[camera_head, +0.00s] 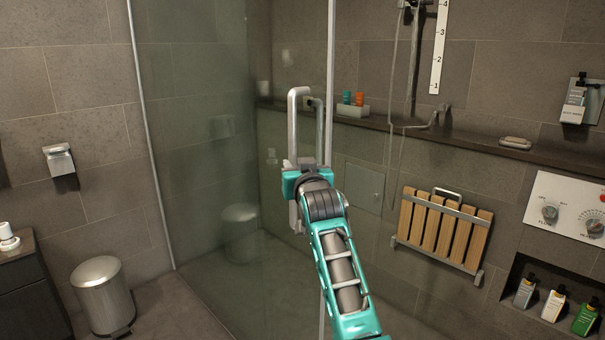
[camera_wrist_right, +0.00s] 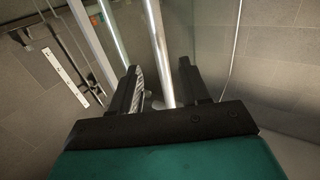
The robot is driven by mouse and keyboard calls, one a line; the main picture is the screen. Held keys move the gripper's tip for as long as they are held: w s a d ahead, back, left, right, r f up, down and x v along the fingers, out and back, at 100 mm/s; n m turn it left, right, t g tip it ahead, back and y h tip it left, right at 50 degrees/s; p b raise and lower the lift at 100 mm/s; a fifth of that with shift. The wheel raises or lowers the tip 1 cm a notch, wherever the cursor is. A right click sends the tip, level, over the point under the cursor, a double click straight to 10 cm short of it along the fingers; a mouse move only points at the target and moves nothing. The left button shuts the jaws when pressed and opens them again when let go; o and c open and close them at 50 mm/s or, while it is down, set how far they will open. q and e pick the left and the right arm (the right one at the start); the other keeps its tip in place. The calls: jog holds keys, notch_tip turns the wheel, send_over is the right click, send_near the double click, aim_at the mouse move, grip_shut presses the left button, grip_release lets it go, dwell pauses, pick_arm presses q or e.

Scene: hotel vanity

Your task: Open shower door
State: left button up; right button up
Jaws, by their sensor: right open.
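The glass shower door (camera_head: 285,70) has a bright vertical edge strip. Its silver bar handle (camera_head: 292,112) stands upright on the glass, with a second bar showing behind it. My right gripper (camera_head: 304,164) is at the lower part of the handle, its arm coming up from the bottom of the head view. In the right wrist view my right gripper (camera_wrist_right: 158,82) has its two black fingers apart, and a silver bar (camera_wrist_right: 161,55) runs between them. I cannot tell whether the fingers touch the bar. My left gripper is not in view.
Left of the door is a glass panel (camera_head: 195,130). A metal bin (camera_head: 103,293) and a dark cabinet (camera_head: 30,290) stand at the left. A folded wooden seat (camera_head: 441,229) hangs on the shower wall, with bottles (camera_head: 554,304) in a niche at the right.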

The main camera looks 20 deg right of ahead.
jog(key=shift+s+a, duration=0.15)
jog(key=shift+s, duration=0.7)
jog(key=shift+s+a, duration=0.15)
jog(key=shift+s, duration=0.7)
